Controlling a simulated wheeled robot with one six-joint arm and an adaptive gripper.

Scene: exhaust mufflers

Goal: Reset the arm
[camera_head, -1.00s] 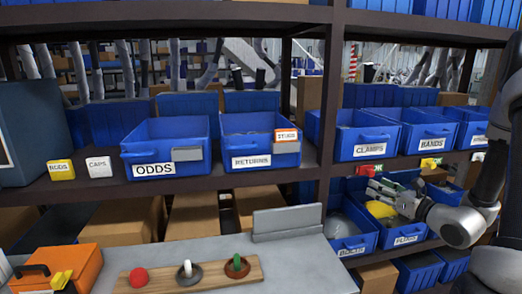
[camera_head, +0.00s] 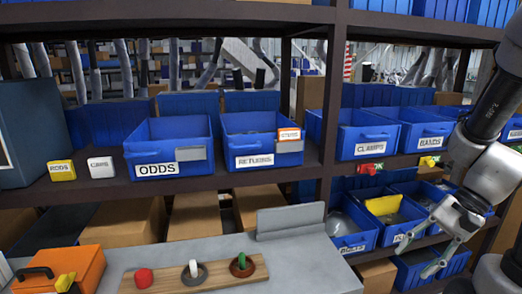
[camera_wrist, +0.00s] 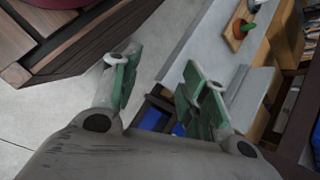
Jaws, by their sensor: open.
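My gripper (camera_head: 421,258) is at the lower right in the head view, in front of the lower blue bins, with its fingers pointing down and to the left. Its two fingers stand apart with nothing between them. In the wrist view my gripper (camera_wrist: 160,85) shows two green-padded fingers spread wide, with floor and a dark shelf edge beyond them. My arm (camera_head: 490,160) comes in from the right edge and hides part of the bins behind it.
Blue bins marked ODDS (camera_head: 165,150), RETURNS (camera_head: 258,140), CLAMPS (camera_head: 365,135) and BANDS (camera_head: 425,130) stand on the shelf. A wooden board (camera_head: 215,274) with pegs and an orange case (camera_head: 75,262) are on the grey bench (camera_head: 310,270). A yellow item (camera_head: 383,205) lies in a lower bin.

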